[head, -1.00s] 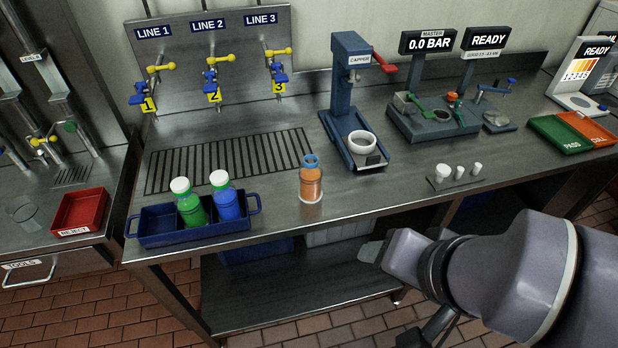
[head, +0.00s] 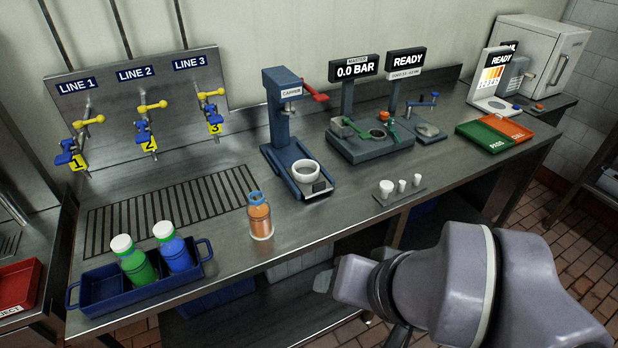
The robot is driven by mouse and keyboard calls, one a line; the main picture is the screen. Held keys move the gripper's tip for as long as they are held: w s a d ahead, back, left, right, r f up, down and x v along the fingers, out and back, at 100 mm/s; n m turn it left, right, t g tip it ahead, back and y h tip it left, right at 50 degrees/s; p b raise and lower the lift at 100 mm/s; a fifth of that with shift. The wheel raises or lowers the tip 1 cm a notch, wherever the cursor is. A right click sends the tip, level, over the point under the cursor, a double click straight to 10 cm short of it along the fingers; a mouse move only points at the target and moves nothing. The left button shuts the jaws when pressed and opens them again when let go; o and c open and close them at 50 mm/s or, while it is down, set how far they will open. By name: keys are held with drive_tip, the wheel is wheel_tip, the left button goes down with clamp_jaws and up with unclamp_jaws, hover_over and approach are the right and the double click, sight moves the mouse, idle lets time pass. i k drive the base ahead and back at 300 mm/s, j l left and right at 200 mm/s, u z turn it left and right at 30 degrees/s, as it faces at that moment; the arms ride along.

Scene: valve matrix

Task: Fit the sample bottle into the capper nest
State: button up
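An uncapped sample bottle (head: 260,217) with orange contents and a blue neck stands upright on the steel bench, near its front edge. The blue capper (head: 283,130) stands behind it to the right. Its nest, a round white ring (head: 306,171), sits on the capper's base and looks empty. The bottle is apart from the nest, to its left and nearer the front. My grey arm shows at lower right, in front of the bench. My gripper's fingers cannot be made out.
A blue carrier (head: 100,290) holds green and blue bottles with white caps at front left. Small white caps stand on a plate (head: 401,191) right of the nest. A test fixture (head: 370,140) and pass/cull trays (head: 492,133) lie farther right. Line valves are behind a drain grate.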

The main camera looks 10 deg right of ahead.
sight(306, 173)
drive_tip(key=i+l+u, duration=0.2)
drive_tip(key=i+u, duration=0.15)
drive_tip(key=i+l+u, duration=0.3)
drive_tip(key=i, duration=0.25)
drive_tip(key=l, duration=0.1)
